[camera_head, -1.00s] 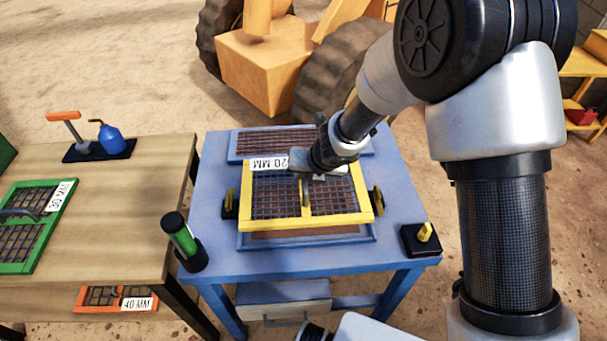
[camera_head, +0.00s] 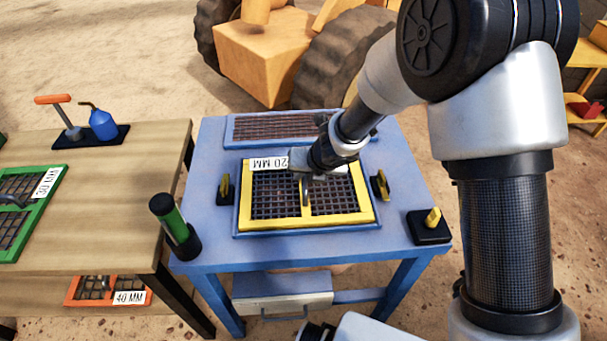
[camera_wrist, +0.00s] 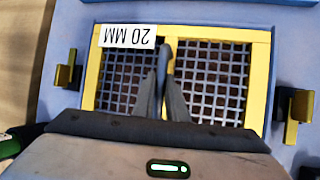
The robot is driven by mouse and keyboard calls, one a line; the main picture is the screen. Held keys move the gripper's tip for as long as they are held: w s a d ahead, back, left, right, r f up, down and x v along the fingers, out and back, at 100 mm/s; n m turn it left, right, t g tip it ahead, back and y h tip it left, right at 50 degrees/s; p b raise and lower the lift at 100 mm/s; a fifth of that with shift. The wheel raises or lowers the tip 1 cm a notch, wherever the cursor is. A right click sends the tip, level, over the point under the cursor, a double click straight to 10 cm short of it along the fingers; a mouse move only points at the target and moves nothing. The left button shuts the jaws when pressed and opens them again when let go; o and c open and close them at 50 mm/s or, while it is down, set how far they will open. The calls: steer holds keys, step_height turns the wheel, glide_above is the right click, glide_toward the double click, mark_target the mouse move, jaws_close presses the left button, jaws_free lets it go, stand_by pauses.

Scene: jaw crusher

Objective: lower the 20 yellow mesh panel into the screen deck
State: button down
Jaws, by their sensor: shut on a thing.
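The yellow mesh panel (camera_head: 337,217) with its 20 MM label lies in or right over the near blue frame of the screen deck (camera_head: 262,233). Its edges look level and parallel with the frame; whether it is fully seated I cannot tell. My gripper (camera_head: 306,188) is above the panel's middle, shut on its centre handle. In the wrist view the panel (camera_wrist: 258,85) fills the middle, and my gripper's fingers (camera_wrist: 168,85) close over the handle, hiding part of it. Yellow clamps stand at the left (camera_head: 225,188) and right (camera_head: 380,185) of the frame.
A second mesh section (camera_head: 270,128) lies behind. The wooden table (camera_head: 110,200) on the left holds a green panel (camera_head: 45,215).

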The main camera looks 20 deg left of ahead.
steer(key=shift+f, duration=0.15)
steer(key=c, duration=1.7)
jaws_free()
steer(key=shift+d+f, duration=0.1)
steer(key=shift+p+v, duration=4.1)
steer(key=shift+v, duration=4.65)
